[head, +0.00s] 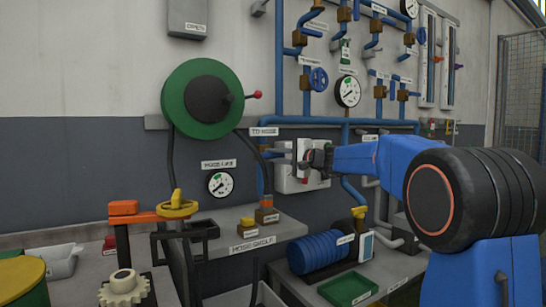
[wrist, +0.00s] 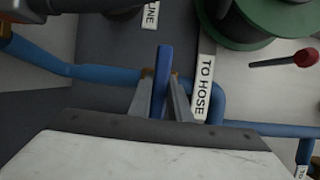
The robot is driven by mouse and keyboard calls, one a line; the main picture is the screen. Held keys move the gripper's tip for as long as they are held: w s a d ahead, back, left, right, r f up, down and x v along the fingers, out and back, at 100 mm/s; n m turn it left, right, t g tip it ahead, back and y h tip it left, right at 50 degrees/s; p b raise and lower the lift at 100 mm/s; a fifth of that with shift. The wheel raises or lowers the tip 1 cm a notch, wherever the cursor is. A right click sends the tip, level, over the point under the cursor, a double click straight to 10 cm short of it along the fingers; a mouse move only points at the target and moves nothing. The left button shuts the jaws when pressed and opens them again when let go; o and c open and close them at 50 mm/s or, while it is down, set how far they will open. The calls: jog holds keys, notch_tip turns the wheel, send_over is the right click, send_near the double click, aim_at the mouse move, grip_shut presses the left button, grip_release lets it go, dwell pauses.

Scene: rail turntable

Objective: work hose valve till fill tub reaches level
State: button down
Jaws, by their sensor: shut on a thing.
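My gripper (wrist: 161,98) is shut on a blue lever (wrist: 162,68), which stands between its two grey fingers beside the "TO HOSE" label (wrist: 203,87). In the head view my gripper (head: 283,153) reaches left to the pipework just below the same label (head: 264,131); its white body hides much of the grip. A blue pipe runs behind the fingers in the wrist view. I cannot tell for sure which container is the fill tub. A green open tray (head: 350,290) sits low at the front, near a white and blue upright gauge (head: 367,246) whose reading is too small to read.
A green hose reel (head: 190,92) with a red-knobbed crank (head: 254,95) hangs at upper left. Several pipes, valves and dials (head: 347,91) crowd the wall.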

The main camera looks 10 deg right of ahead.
jog(key=shift+f, duration=0.1)
jog(key=c, duration=1.6)
grip_release()
jog(key=shift+c, duration=0.2)
jog(key=shift+d, duration=0.1)
jog(key=v, duration=1.7)
jog(key=shift+s+d, duration=0.1)
jog(key=shift+d, duration=0.05)
